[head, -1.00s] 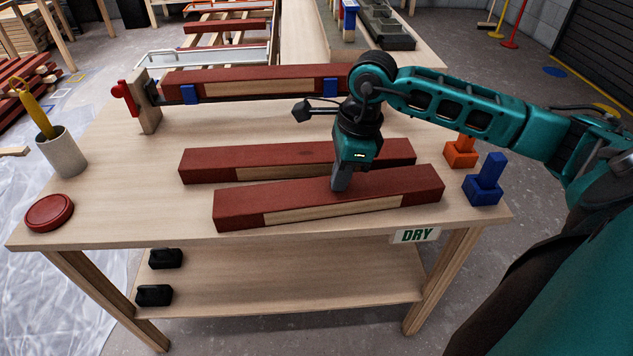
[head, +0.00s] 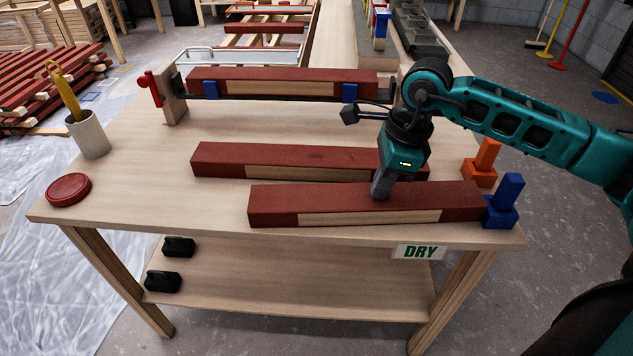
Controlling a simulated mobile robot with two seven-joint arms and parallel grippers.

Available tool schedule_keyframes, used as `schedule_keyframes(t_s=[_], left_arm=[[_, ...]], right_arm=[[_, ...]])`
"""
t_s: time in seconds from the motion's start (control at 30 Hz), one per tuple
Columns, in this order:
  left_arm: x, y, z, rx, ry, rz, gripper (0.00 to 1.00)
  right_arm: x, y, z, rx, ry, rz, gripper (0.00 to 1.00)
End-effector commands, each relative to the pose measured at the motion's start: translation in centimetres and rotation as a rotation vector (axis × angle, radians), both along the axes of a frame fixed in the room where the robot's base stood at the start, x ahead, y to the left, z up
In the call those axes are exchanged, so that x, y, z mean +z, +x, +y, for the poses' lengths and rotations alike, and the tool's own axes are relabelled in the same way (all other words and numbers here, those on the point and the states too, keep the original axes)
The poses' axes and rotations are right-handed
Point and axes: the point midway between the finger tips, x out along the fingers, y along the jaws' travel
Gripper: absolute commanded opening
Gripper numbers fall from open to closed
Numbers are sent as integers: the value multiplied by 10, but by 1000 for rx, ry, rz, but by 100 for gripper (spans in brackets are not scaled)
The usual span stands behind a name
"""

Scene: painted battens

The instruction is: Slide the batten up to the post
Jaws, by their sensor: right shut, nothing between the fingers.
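The near red batten (head: 275,207), with a bare wood strip on its front face, lies along the front of the bench. Its right end is at the base of the blue post (head: 503,203), touching or nearly so. My right gripper (head: 381,190) is shut and empty, pointing down, with its tips at the top face of this batten, seemingly resting on it. A second red batten (head: 285,156) lies behind, partly hidden by my right gripper. An orange post (head: 482,164) stands behind the blue one. My left gripper is not in view.
A third red batten (head: 290,77) sits in a clamp with blue pads at the back of the bench (head: 140,165). A red lid (head: 69,189) and a cup (head: 88,136) with a yellow-handled tool stand at the left. A DRY label (head: 421,252) is on the front edge.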

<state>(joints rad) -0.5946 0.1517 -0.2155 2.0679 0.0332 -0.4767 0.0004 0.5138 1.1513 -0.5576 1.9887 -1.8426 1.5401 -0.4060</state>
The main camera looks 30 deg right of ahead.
Motion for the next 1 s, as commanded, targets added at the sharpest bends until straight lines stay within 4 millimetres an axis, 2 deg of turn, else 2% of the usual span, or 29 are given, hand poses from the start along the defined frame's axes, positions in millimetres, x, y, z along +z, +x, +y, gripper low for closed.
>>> schedule_keyframes(t_s=[0.03, 0.13, 0.37, 0.67, 1.0], left_arm=[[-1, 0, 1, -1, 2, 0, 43], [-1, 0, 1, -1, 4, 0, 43], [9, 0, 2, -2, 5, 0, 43], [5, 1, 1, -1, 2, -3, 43], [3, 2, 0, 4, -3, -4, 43]], right_arm=[[-10, -6, -4, -3, -16, 31, 0], [-10, -6, -4, -3, -16, 31, 0], [7, -5, -4, -3, -14, 28, 0], [7, -4, -7, -6, -14, 23, 0], [8, -30, -50, -8, -19, 26, 0]])
